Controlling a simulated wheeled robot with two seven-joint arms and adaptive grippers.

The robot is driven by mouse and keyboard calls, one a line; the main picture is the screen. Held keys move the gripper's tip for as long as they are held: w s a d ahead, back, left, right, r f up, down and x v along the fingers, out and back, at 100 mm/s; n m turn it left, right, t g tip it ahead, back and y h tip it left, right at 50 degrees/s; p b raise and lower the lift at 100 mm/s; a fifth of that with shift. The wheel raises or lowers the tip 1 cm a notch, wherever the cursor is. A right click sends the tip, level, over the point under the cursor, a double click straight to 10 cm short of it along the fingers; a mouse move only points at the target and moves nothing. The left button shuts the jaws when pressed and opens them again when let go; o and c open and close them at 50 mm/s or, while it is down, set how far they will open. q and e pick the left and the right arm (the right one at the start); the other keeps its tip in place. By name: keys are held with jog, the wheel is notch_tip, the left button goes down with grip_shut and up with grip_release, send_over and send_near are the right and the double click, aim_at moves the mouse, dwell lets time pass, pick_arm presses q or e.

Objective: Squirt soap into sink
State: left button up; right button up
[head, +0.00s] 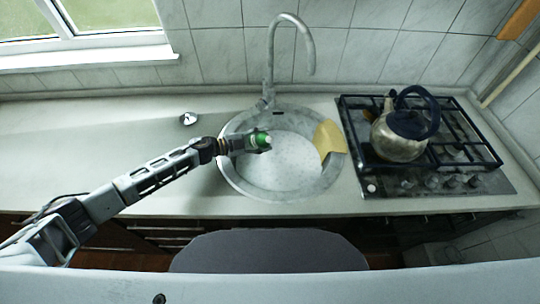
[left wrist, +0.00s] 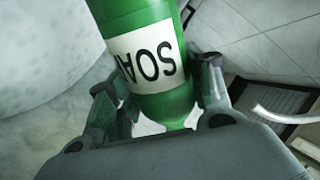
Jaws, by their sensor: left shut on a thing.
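My right gripper is not in view.
A curved faucet (head: 270,60) rises behind the sink. A yellow cloth (head: 328,138) hangs over the sink's right rim. A kettle (head: 396,143) stands on the gas stove (head: 440,183) at the right. A small metal item (head: 188,119) lies on the counter (head: 60,135), which is otherwise clear at left.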

aim_at(259, 134)
pick_arm(q)
jog(key=shift+s+d+r+n+p, duration=0.1)
jog(key=shift+r+n+p, duration=0.1)
jog(key=shift+r+p, duration=0.25)
jog(key=shift+s+d+r+n+p, duration=0.1)
jog(key=shift+r+n+p, duration=0.1)
jog(key=shift+r+p, duration=0.25)
jog(key=shift+w+a+r+n+g+h+p, duration=0.15)
jog(key=shift+r+n+g+h+p, duration=0.2)
jog(key=shift+n+h+p, duration=0.25)
jog(key=shift+r+n+p, duration=0.4)
jog(key=shift+r+n, duration=0.1)
jog(key=shift+r, duration=0.05)
jog(key=shift+w+a+r+n+p, duration=0.1)
jog(key=shift+r+n+p, duration=0.5)
jog(key=shift+r+p, duration=0.15)
jog(key=shift+r+n+h, duration=0.4)
jog(key=shift+n, duration=0.2)
jog(key=shift+w+f+n+h, duration=0.15)
jog(key=shift+n+h, duration=0.15)
jog(key=shift+n, duration=0.7)
jog(key=shift+a+r, duration=0.1)
jog(key=shift+r, duration=0.1)
